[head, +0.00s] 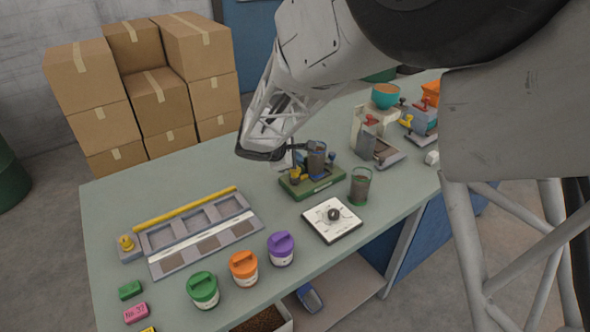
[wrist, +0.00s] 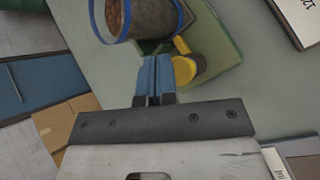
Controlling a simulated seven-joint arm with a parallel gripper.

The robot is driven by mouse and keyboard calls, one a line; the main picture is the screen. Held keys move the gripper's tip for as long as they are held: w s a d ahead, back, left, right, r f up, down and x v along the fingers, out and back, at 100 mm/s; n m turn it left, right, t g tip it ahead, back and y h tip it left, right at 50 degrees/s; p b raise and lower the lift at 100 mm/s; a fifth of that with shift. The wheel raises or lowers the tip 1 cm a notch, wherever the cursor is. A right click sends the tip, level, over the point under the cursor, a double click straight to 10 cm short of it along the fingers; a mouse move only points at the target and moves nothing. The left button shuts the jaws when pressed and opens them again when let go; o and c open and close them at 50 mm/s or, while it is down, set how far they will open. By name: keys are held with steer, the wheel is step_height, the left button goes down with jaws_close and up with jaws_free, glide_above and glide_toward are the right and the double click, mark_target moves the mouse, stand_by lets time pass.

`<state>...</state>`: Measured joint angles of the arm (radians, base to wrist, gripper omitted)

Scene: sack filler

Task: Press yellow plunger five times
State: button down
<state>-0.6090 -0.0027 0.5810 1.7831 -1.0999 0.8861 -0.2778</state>
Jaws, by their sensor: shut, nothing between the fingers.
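The yellow plunger (head: 295,173) stands on the left part of a small device with a green base (head: 318,186). In the wrist view the yellow plunger (wrist: 184,69) shows just right of my fingertips, partly over a round olive part. My gripper (head: 297,157) is above the left side of the device. Its blue fingers (wrist: 155,66) are together and hold nothing. I cannot tell whether they touch the plunger. A clear cylinder with brown contents (head: 316,158) stands on the device; it fills the top of the wrist view (wrist: 140,15).
A glass with a green rim (head: 361,185) and a white dial plate (head: 332,219) stand close in front. Purple (head: 281,248), orange (head: 243,268) and green (head: 203,290) lidded jars line the front edge.

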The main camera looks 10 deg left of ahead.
steer(key=shift+f, duration=0.1)
stand_by(0.6)
steer(key=shift+f, duration=0.3)
steer(key=shift+f, duration=0.7)
stand_by(1.6)
steer(key=shift+r, duration=1.1)
steer(key=shift+r, duration=0.1)
steer(key=shift+r, duration=2.4)
stand_by(0.9)
